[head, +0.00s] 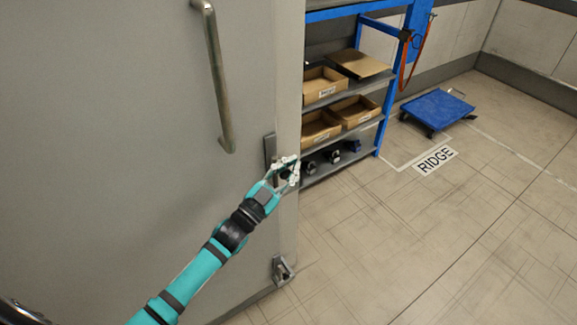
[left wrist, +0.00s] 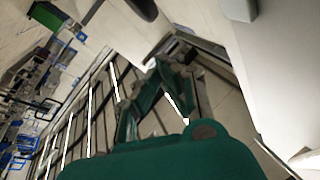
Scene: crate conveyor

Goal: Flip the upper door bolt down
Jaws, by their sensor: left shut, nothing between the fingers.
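The upper door bolt (head: 269,146) is a small grey metal fitting near the free edge of the large grey door (head: 130,120). My left gripper (head: 287,168) is right in front of it and hides its lower part. I cannot tell whether they touch or how the bolt's lever stands. The gripper is shut with nothing between its fingers; its teal fingers also show in the left wrist view (left wrist: 158,82). A lower bolt (head: 282,270) sits further down the same edge. My right gripper is not in view.
A long vertical handle (head: 219,80) stands out from the door, above and left of my gripper. Beyond the door edge is a blue shelf rack (head: 384,120) with cardboard boxes (head: 322,86). A blue platform cart (head: 438,107) stands further back. The tiled floor at right is clear.

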